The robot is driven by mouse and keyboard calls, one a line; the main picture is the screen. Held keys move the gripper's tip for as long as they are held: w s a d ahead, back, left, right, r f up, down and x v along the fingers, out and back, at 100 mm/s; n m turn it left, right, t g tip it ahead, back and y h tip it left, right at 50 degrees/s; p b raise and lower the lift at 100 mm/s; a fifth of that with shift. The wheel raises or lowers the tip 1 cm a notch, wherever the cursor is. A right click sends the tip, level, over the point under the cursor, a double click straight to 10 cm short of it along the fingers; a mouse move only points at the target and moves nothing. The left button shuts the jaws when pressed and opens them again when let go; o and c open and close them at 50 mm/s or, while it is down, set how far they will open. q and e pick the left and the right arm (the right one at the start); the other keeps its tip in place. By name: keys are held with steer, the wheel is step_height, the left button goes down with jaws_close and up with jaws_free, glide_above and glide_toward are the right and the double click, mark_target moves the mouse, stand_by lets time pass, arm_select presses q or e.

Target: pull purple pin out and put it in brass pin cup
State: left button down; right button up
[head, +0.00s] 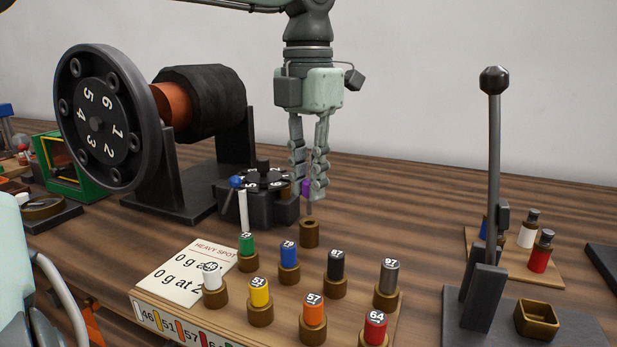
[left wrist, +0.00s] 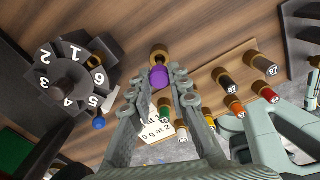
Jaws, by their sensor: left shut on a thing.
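My left gripper (head: 309,190) points down and is shut on the purple pin (head: 305,188), whose head shows between the fingertips. In the left wrist view the purple pin (left wrist: 159,76) also sits between the fingers of my left gripper (left wrist: 160,82). A round brass cup (head: 309,233) stands on the table just below the pin; it also shows in the left wrist view (left wrist: 159,51). The pin's thin shaft points down toward this cup; I cannot tell whether its tip is inside. The numbered black hub (head: 260,205) stands to the left, with a blue-headed pin (head: 236,182) at its side. My right gripper is not in view.
A rack (head: 375,305) with several coloured, numbered weights stands in front of the cup. A large numbered wheel (head: 100,115) is at left. A tall lever (head: 494,150) and a square brass tray (head: 536,320) are at right. Table behind the gripper is clear.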

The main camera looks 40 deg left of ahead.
mark_target(309, 203)
arm_select(q)
steer(key=shift+f+b, duration=1.6)
steer(key=shift+f, duration=0.5)
steer(key=c, duration=1.3)
jaws_free()
steer(key=shift+c, duration=0.2)
steer(key=shift+r, duration=0.1)
step_height(309, 203, up, 12)
steer(key=shift+f, duration=0.1)
